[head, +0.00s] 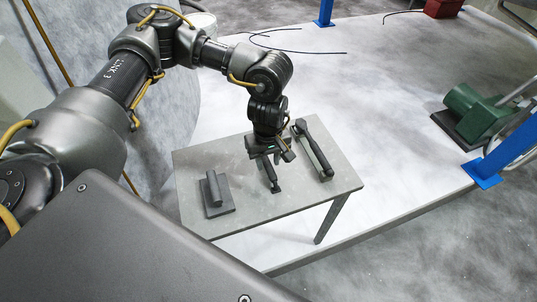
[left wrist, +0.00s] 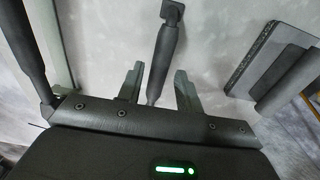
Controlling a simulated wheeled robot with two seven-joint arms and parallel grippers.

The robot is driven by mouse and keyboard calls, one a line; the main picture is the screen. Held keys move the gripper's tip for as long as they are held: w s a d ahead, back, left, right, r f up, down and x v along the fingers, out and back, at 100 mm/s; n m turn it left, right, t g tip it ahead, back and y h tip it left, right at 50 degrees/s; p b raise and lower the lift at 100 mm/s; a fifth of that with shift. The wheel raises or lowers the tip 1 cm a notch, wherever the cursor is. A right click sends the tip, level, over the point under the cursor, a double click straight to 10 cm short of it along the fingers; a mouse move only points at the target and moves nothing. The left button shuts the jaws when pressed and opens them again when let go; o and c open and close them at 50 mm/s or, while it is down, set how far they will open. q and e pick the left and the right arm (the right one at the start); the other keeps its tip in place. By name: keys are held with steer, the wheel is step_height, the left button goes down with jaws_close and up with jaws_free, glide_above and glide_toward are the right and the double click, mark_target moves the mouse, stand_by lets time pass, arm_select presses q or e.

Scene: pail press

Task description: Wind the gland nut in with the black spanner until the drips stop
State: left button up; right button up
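My left gripper (head: 270,153) hangs over the grey table, above a short dark tool (head: 270,177). In the left wrist view my left gripper (left wrist: 159,76) is open. The dark handle of that tool (left wrist: 162,55) lies between the fingers in the picture, with a gap on both sides; its blocky head points away. A longer dark tool (head: 313,150) with a rounded end lies to the right on the table. I cannot tell for sure which is the black spanner. The gland nut and drips are not in view. My right gripper is not in view.
A flat plate with a bar handle (head: 217,193) lies at the table's left; it shows at right in the wrist view (left wrist: 272,60). The small table (head: 250,215) has free room at its front. A green machine (head: 475,112) and blue post (head: 510,148) stand right.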

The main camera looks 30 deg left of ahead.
mark_target(268, 164)
arm_select(q)
steer(key=shift+f, duration=0.9)
steer(key=shift+r, duration=0.3)
steer(key=shift+c, duration=1)
jaws_close()
arm_select(e)
steer(key=shift+a+f, duration=0.15)
steer(key=shift+a, duration=0.2)
